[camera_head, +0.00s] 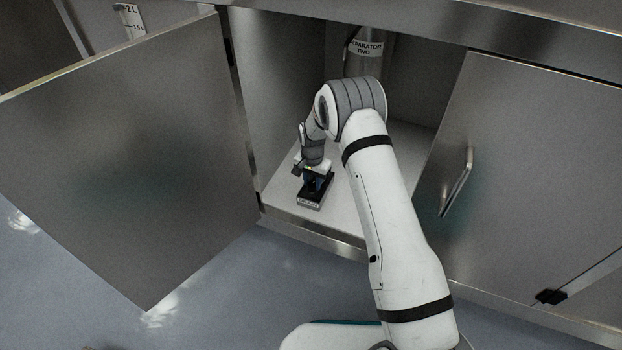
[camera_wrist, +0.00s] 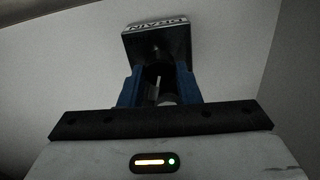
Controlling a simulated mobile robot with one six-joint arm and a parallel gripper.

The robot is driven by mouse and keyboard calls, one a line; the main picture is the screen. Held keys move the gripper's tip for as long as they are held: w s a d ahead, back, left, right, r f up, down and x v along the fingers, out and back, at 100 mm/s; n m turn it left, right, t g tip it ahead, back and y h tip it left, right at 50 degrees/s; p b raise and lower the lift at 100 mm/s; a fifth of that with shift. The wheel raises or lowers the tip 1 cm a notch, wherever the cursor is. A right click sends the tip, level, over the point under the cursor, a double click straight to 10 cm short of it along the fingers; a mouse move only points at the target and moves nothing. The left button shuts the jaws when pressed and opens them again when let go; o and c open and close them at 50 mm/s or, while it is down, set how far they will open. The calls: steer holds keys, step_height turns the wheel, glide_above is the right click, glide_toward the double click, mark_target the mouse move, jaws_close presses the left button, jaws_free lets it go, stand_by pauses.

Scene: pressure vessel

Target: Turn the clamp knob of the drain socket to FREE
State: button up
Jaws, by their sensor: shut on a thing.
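The drain socket is a dark block with a white DRAIN label (camera_head: 308,204), standing on the pale cabinet floor. My gripper (camera_head: 317,182) reaches down to it from above, its blue fingers at the block. In the wrist view the drain socket (camera_wrist: 157,42) is at the top, its label upside down. The two blue fingers of my gripper (camera_wrist: 158,85) are shut on a dark round part between them, which I take to be the clamp knob (camera_wrist: 153,72). A light mark shows on it. The fingers hide much of the knob, and I cannot read its setting.
A cylinder labelled SEPARATOR TWO (camera_head: 366,55) stands at the back of the cabinet. Bare cabinet floor (camera_head: 283,200) lies left of the socket.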

steer(key=m, duration=0.3)
steer(key=shift+a+m+p, duration=0.25)
steer(key=shift+m+p, duration=0.05)
steer(key=shift+p, duration=0.1)
steer(key=m, duration=0.3)
steer(key=shift+r+m, duration=0.1)
steer(key=shift+m, duration=0.2)
steer(key=m+p, duration=0.1)
steer(key=m, duration=0.3)
steer(key=shift+w, duration=0.15)
steer(key=shift+m, duration=1.4)
steer(key=shift+w+r, duration=0.1)
steer(key=o, duration=0.8)
steer(key=shift+d, duration=0.1)
steer(key=shift+c, duration=0.2)
steer(key=shift+o, duration=1.1)
